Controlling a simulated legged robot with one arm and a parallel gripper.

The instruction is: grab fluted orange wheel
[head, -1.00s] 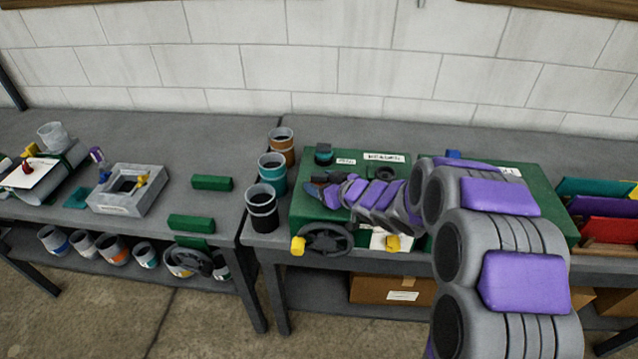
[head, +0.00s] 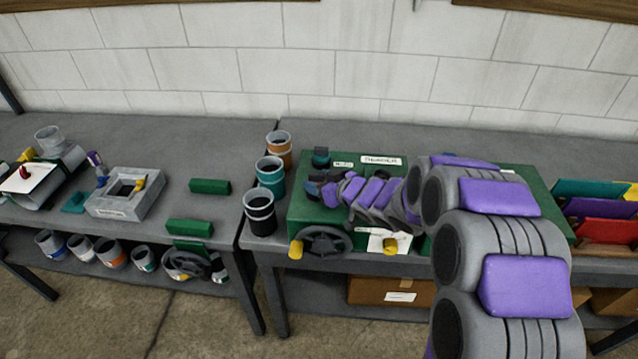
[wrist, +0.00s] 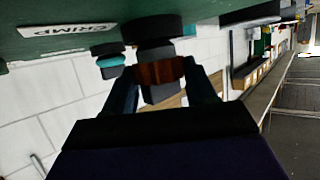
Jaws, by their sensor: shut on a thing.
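The fluted orange wheel (wrist: 160,71), dark orange-brown with ridges, sits between my fingertips in the wrist view. Beside it is a black round collar (wrist: 155,28) against the green machine face. My gripper (wrist: 163,75) is shut on the wheel, one finger on each side. In the head view my gripper (head: 317,188) is over the left part of the green machine (head: 540,192), and the wheel is hidden there. A teal and black knob (wrist: 110,60) stands left of the wheel in the wrist view, near a label reading CRIMP (wrist: 54,32).
A black handwheel (head: 326,241) and yellow knobs (head: 296,250) are on the machine's front. Striped cups (head: 260,211) stand just left of it. Green blocks (head: 210,187) and a grey box (head: 125,205) lie on the left bench. Coloured folders (head: 598,190) are at right.

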